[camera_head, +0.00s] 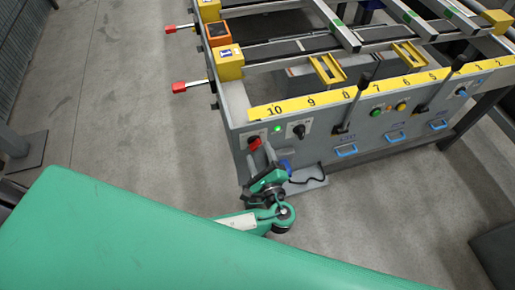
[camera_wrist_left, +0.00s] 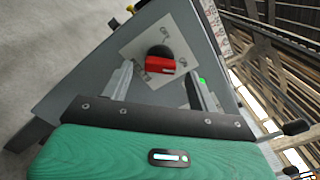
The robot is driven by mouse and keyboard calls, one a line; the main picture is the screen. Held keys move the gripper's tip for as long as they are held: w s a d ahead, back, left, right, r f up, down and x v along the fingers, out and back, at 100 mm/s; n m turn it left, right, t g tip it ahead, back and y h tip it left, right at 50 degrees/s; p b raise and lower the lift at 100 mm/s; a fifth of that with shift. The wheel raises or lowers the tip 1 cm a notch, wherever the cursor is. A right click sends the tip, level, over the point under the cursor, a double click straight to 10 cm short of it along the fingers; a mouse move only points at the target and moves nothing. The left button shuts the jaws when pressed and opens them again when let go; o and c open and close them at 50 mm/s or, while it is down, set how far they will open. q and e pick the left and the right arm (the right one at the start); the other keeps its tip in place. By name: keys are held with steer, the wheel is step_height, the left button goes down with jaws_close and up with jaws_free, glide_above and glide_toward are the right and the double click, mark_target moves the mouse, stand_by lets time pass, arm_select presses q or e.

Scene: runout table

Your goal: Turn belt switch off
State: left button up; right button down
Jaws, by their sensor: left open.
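The belt switch is a red knob (camera_head: 254,143) at the left end of the runout table's grey front panel (camera_head: 240,127). In the left wrist view the red knob (camera_wrist_left: 160,65) sits on a dark round base on a pale plate with printed marks. My left gripper (camera_head: 260,154) is right in front of the switch, with its fingers pointing at the panel. In the left wrist view its two open fingers (camera_wrist_left: 159,76) lie either side of the knob's lower part. I cannot tell whether they touch it. My right gripper is not in view.
A lit green lamp (camera_head: 277,128) and a black rotary switch (camera_head: 299,130) are just right of the red knob. Black levers (camera_head: 356,95) and blue handles (camera_head: 346,151) are farther right. Red-tipped handles (camera_head: 180,87) stick out at the table's left. The floor (camera_head: 130,110) there is clear.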

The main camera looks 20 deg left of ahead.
mark_target(255, 143)
arm_select(q)
steer(key=shift+x, duration=0.95)
steer(key=shift+w+a, duration=0.15)
steer(key=shift+w, duration=0.1)
steer(key=c, duration=1)
